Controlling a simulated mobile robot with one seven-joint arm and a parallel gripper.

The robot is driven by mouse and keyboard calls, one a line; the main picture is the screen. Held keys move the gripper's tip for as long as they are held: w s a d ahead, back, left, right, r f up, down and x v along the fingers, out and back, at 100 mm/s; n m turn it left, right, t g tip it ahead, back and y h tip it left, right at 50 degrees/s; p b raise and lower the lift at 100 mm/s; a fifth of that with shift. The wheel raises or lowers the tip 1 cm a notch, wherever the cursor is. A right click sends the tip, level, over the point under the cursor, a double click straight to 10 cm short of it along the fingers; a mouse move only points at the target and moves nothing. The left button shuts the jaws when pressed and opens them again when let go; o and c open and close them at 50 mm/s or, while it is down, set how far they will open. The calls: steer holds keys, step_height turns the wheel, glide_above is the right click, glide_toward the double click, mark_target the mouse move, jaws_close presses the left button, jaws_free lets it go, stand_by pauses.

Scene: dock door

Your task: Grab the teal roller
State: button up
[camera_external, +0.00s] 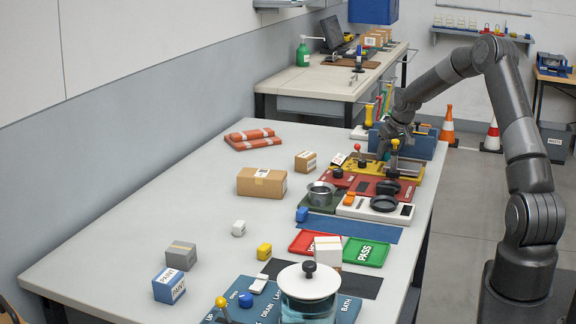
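My gripper (386,153) is at the far right part of the long grey table, low over a row of coloured panels and pointing down. It is small and dark here, and I cannot tell whether its fingers are open or shut or hold anything. I cannot make out a teal roller for certain. Several upright coloured pieces, yellow, red and green, stand just behind my gripper near a blue holder (418,145); my gripper and arm hide part of that area.
Near my gripper are a yellow panel (345,170), a red panel with knobs and a metal pot (321,193). A lidded glass pot (308,295) stands at the front. Boxes (262,182) sit mid-table. The table's left side has free room. Traffic cones (448,128) stand on the floor behind.

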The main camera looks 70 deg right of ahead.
steer(key=c, duration=0.7)
steer(key=shift+c, duration=0.2)
